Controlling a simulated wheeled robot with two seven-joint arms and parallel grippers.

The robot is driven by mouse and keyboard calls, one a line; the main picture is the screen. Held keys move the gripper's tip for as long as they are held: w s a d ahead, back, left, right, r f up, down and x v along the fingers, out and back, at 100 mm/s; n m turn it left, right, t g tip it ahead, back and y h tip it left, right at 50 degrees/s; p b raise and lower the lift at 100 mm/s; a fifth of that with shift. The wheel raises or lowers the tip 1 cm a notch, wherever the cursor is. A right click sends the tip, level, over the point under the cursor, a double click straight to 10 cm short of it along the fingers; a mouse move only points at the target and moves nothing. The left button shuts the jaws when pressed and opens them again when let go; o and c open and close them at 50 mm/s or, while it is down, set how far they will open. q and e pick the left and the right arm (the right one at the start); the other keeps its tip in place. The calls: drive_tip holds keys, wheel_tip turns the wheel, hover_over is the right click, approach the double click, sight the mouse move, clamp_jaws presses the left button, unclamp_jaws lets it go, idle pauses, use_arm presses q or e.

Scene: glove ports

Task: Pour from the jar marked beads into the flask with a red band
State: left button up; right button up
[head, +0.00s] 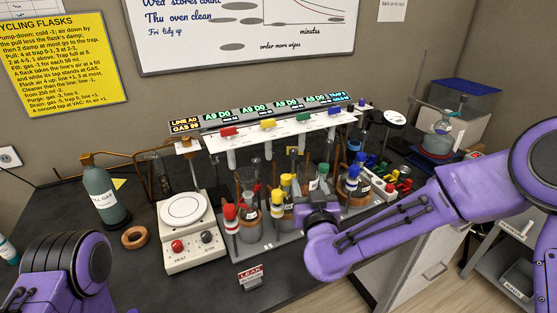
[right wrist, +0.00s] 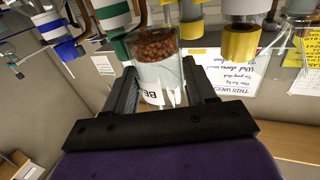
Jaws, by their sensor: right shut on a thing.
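A clear jar of brown beads (right wrist: 158,48) is between the fingers of my right gripper in the right wrist view. Its pale label shows the letters "BE". The right gripper (head: 318,206) is shut on it in front of the glassware row in the head view, where the gripper and crowded glassware largely hide the jar. A clear flask (head: 247,190) stands at the left end of the row, below the red tap (head: 229,132), beside a red-capped fitting (head: 231,213). I cannot clearly make out its band. Of my left arm only a purple link shows; its gripper is out of view.
A hot plate (head: 185,222) stands left of the row, with a gas bottle (head: 104,195) and a cork ring (head: 134,238) further left. A small "LEAK" sign (head: 251,275) is in front. The dark bench (head: 180,289) is clear at front left.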

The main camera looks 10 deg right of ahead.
drive_tip(key=w+a+r+n+y+b, duration=0.2)
drive_tip(key=a+r+n+y, duration=0.1)
drive_tip(key=n, duration=0.9)
drive_tip(key=w+a+r+n+t+y+b, duration=0.1)
drive_tip(key=w+a+r+n+y+b, duration=0.1)
drive_tip(key=n, duration=1)
drive_tip(key=a+r+y+b, duration=0.1)
drive_tip(key=a+r+y, duration=0.1)
drive_tip(key=a, duration=0.1)
drive_tip(key=shift+a+r+y, duration=0.2)
drive_tip(key=shift+r+y, duration=0.1)
drive_tip(key=shift+s+a+r+n+y, duration=0.15)
drive_tip(key=shift+n, duration=0.45)
drive_tip(key=shift+s+a+r+n+y, duration=0.1)
drive_tip(key=shift+a+n+y, duration=0.05)
drive_tip(key=shift+n, duration=0.45)
